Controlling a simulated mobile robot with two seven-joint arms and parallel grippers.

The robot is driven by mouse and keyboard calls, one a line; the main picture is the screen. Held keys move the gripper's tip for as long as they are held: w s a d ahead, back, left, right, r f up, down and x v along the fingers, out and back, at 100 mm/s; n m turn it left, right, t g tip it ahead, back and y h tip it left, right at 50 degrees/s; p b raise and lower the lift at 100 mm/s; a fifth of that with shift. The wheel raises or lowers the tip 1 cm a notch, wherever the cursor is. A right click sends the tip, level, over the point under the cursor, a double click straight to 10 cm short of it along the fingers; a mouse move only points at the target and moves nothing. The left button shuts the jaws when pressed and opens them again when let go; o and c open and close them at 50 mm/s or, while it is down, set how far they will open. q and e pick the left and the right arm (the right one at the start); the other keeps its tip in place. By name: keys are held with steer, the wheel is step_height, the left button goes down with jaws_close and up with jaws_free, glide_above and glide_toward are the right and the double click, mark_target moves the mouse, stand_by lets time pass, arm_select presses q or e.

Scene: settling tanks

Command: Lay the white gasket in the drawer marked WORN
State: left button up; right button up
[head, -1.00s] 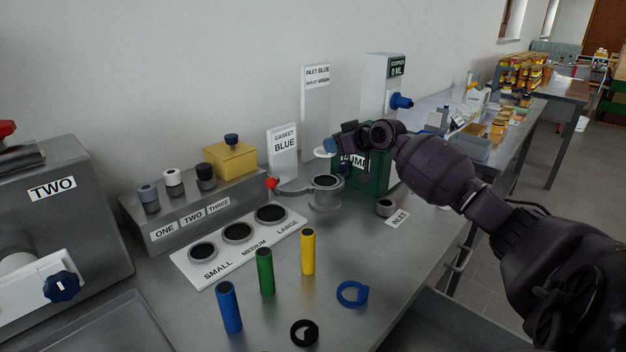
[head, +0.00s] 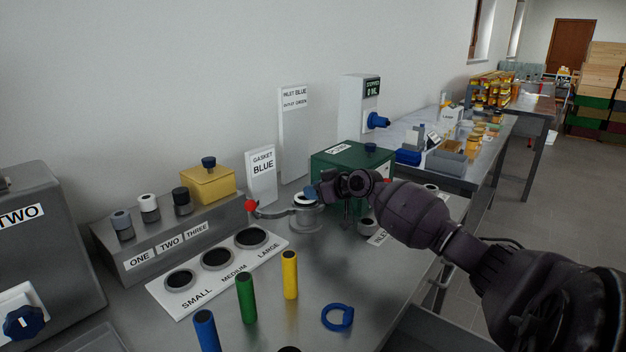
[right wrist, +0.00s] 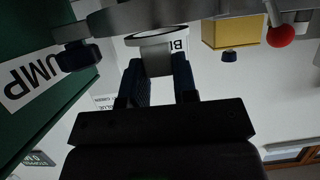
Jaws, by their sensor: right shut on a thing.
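The white gasket (head: 304,198) is at the top of a round grey metal housing (head: 306,217) on the bench. I cannot tell whether it touches the housing. My right gripper (head: 313,193) is shut on the gasket's tab. In the right wrist view, the gasket (right wrist: 157,36) is a pale ring with its tab between the two fingers (right wrist: 158,70). A lever with a red knob (head: 251,205) reaches to the housing. No drawer label reading WORN shows. My left gripper is not in view.
A sign reading GASKET BLUE (head: 261,175) stands behind the housing. The green pump box (head: 350,160) is close behind my right gripper. A blue ring (head: 337,317), a yellow cylinder (head: 290,275) and a green cylinder (head: 246,298) stand in front. A drawer-like handle (head: 437,272) shows at the bench's front.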

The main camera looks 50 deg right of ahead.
steer(key=shift+f, duration=0.8)
steer(key=shift+f, duration=0.1)
steer(key=o, duration=0.9)
steer(key=shift+f, duration=0.15)
